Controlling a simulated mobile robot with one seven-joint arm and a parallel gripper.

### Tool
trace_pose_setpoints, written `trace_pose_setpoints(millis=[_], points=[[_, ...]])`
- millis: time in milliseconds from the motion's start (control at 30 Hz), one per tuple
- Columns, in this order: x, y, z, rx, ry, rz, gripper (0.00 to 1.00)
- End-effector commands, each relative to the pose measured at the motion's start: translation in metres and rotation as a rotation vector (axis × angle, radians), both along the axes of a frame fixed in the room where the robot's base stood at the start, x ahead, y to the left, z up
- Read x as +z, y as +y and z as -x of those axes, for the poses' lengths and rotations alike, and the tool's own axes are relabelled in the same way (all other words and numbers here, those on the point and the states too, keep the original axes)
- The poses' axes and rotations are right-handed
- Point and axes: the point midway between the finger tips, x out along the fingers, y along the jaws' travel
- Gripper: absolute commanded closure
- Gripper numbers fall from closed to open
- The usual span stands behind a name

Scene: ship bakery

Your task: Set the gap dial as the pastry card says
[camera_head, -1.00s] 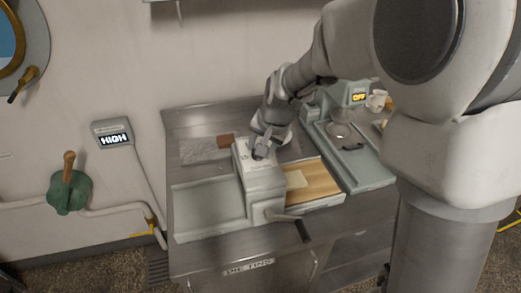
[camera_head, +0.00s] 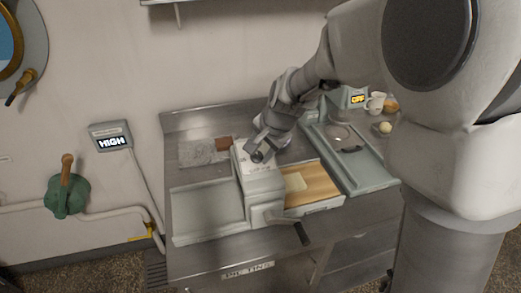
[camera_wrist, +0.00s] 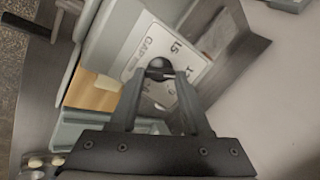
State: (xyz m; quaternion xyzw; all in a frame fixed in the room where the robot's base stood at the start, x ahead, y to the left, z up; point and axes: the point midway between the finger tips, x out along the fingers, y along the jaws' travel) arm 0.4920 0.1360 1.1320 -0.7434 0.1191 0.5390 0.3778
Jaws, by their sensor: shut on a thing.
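The gap dial is a dark round knob (camera_wrist: 160,67) on a white plate (camera_wrist: 148,48) lettered GAP, with a few numbers around it, 15 the clearest. The plate is on top of the grey-green sheeter (camera_head: 262,184) on the steel table. My gripper (camera_wrist: 161,76) is shut on the knob, with one finger on each side. In the head view my gripper (camera_head: 261,149) reaches down to it from the upper right. The dial's exact setting is not readable. I cannot make out a pastry card with legible text.
A pale dough piece (camera_head: 295,182) lies on the wooden board (camera_head: 319,184) right of the dial housing. A crank handle (camera_head: 301,233) sticks out at the front. A wall display (camera_head: 111,136) reads HIGH. A machine with an OFF display (camera_head: 357,99) and a mug (camera_head: 375,102) stand behind right.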

Motion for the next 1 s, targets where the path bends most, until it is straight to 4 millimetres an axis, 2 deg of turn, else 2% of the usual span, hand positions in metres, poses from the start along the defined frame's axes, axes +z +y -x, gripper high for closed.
trace_pose_setpoints(millis=[133, 167, 300, 667, 867, 1000], points=[[0.0, 0.0, 0.0, 0.001, -0.002, 0.0, 1.0], [0.0, 0.0, 0.0, 0.001, -0.002, 0.0, 0.49], [0.0, 0.0, 0.0, 0.001, -0.001, 0.001, 0.24], [0.003, -0.001, 0.001, 0.002, -0.002, 0.001, 0.22], [0.026, -0.006, 0.01, 0.002, -0.006, 0.0, 0.22], [0.053, -0.013, 0.022, 0.002, -0.007, 0.0, 0.22]])
